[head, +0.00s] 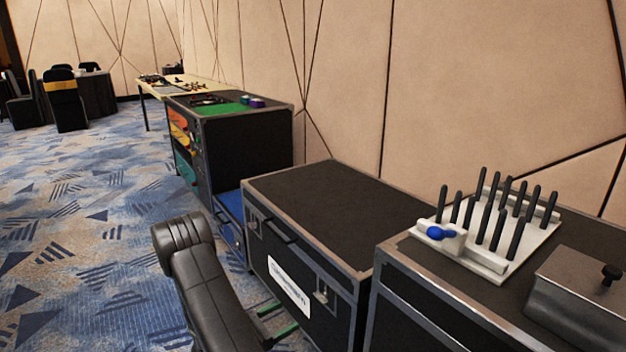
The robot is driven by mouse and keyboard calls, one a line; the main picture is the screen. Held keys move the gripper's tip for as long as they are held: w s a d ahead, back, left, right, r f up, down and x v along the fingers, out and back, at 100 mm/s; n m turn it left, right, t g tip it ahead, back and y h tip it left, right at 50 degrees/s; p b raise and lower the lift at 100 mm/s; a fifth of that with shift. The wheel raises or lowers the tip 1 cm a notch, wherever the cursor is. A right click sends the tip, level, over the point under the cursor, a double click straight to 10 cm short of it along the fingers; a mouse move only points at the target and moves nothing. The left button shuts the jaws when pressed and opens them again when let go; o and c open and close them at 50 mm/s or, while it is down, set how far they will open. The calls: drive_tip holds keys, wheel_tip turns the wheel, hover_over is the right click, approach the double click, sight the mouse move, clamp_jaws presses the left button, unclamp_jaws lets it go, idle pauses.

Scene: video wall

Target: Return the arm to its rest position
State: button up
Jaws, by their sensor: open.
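Black flight cases (335,205) line the wall. The near right case holds a white rack (478,262) of upright black rods, a blue-tipped piece (440,232) and a grey metal box (580,300). Patterned carpet (80,240) is open at left.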

sight(318, 299)
drive_tip(key=b+x, duration=0.3)
drive_tip(key=x, duration=0.9)
drive_tip(key=p+v, duration=0.4)
drive_tip(key=v, duration=1)
drive_tip(key=shift+n, duration=0.4)
drive_tip(key=b+x, duration=0.3)
drive_tip(key=x, duration=1.1)
drive_tip(key=shift+r, duration=0.15)
drive_tip(key=shift+n+p, duration=0.4)
drive_tip(key=shift+n, duration=0.4)
drive_tip(key=n+p, duration=0.3)
drive_tip(key=n, duration=0.3)
drive_tip(key=shift+n, duration=0.3)
drive_tip(key=p+v, duration=0.1)
drive_tip(key=v, duration=0.6)
drive_tip(key=shift+p, duration=0.3)
